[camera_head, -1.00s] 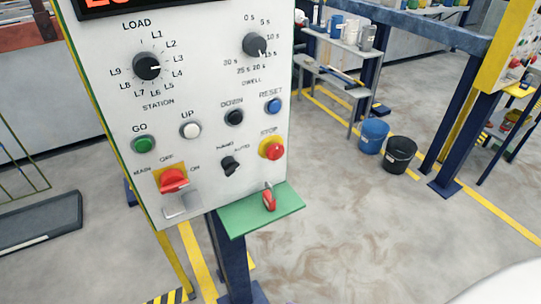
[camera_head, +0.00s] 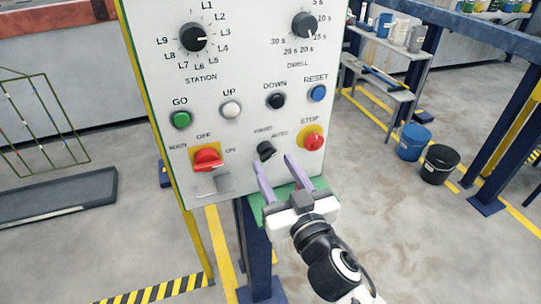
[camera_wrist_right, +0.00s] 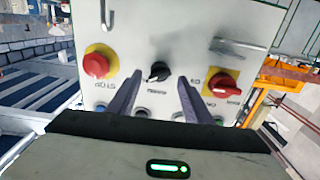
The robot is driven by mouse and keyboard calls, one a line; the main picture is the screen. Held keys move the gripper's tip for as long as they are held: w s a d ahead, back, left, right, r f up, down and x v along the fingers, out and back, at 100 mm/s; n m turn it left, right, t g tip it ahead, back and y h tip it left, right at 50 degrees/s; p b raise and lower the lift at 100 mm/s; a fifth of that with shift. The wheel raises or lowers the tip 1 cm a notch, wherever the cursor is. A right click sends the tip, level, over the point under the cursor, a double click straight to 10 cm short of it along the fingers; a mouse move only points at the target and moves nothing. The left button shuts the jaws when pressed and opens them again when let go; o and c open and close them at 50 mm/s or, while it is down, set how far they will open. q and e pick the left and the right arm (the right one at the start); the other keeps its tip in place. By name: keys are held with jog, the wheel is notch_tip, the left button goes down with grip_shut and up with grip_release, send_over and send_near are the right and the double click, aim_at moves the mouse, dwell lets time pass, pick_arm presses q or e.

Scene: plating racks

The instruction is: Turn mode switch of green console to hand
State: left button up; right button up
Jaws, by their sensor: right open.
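The console (camera_head: 240,75) is a pale grey panel with a green shelf (camera_head: 256,211) at its lower edge. Its mode switch (camera_head: 265,151) is a small black knob between the HAND and AUTO labels; in the head view its pointer is hard to read. It also shows in the right wrist view (camera_wrist_right: 160,71), beyond the fingertips. My right gripper (camera_head: 273,163) is open, its two purple fingers spread below and to either side of the switch, with nothing between them. In the wrist view the fingers (camera_wrist_right: 160,82) point at the panel around the switch. My left gripper is out of view.
The red STOP button (camera_head: 313,138) sits right of the switch, and the red main switch (camera_head: 208,158) sits left. GO (camera_head: 181,120), UP (camera_head: 231,109), DOWN (camera_head: 276,100) and RESET (camera_head: 317,93) are above. Blue (camera_head: 412,141) and black (camera_head: 439,164) buckets stand on the floor at right.

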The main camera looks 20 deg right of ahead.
aim_at(270, 158)
jog(key=shift+w, duration=1.8)
jog(key=c, duration=0.9)
